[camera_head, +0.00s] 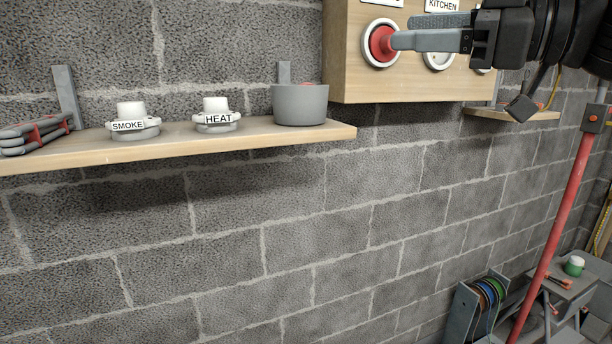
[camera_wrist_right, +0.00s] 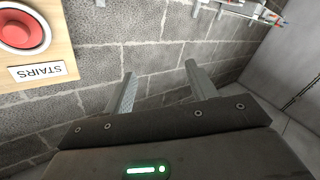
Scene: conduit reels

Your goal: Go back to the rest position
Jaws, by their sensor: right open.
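My right gripper (camera_head: 428,30) reaches in from the upper right in the head view, in front of the wooden board with round fittings. Its fingertip overlaps a red round button (camera_head: 382,44) in a white ring; I cannot tell from this view whether they touch. In the right wrist view the two fingers (camera_wrist_right: 160,86) are spread apart with nothing between them. There a red button (camera_wrist_right: 20,32) above a STAIRS label (camera_wrist_right: 38,72) lies to the left, clear of the fingers. My left gripper is not in view.
A wooden shelf (camera_head: 250,136) holds a SMOKE unit (camera_head: 130,122), a HEAT unit (camera_head: 216,116), a grey pot (camera_head: 300,104) and clamp-like tools (camera_head: 32,138). A red pole (camera_head: 562,205) and a cable reel stand (camera_head: 478,305) are at the lower right. The wall below the shelf is clear.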

